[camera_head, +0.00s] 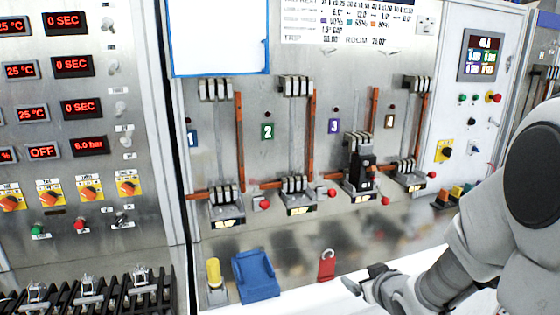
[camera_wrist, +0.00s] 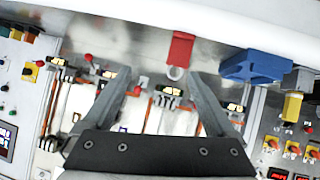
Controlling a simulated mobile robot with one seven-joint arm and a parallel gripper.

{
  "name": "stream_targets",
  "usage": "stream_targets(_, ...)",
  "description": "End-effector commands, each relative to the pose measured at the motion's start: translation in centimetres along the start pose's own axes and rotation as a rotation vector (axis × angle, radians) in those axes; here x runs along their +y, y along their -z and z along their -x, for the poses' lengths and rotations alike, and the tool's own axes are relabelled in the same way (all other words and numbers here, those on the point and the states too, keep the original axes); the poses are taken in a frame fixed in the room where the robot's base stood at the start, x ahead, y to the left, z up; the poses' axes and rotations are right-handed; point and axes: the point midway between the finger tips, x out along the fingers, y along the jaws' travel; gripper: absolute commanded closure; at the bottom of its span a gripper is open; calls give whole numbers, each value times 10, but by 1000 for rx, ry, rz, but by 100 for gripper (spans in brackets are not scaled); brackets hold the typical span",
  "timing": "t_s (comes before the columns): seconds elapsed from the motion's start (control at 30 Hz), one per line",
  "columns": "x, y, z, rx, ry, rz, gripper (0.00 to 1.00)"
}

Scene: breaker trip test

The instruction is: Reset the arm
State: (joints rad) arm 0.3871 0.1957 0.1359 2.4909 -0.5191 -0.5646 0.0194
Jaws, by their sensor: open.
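My arm comes in from the right in the head view, with my gripper (camera_head: 365,284) low in front of the bench's front edge. In the wrist view my gripper (camera_wrist: 160,77) has its two fingers spread wide, with nothing held between them. A red padlock (camera_head: 326,266) lies on the ledge just left of my gripper. It also shows in the wrist view (camera_wrist: 180,50), beyond the fingertips and apart from them. The breaker panel (camera_head: 270,110) stands behind, with numbered bays 1, 2, 3 and 4. Bay 3 holds a black unit (camera_head: 361,172).
A blue block-like object (camera_head: 256,277) and a yellow-topped item (camera_head: 214,274) stand on the ledge to the left. A control panel with red displays (camera_head: 72,67) is at the left. A touchscreen cabinet (camera_head: 481,55) is at the right. The ledge around the padlock is mostly clear.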

Motion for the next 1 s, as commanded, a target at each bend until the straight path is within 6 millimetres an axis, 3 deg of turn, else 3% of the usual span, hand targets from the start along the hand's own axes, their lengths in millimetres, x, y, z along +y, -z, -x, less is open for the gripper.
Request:
stream_targets(0.03, 3, 11, 12, -23, -28, 10, 9)
stream_targets(0.23, 8, 29, 62, -151, -120, -18, 9)
stream_targets(0.43, -3, 37, 122, -262, -159, -94, 9)
stream_targets(0.8, -59, 9, 230, -446, -66, -245, 9)
stream_targets(1.0, -77, -3, 257, -497, -11, -274, 9)
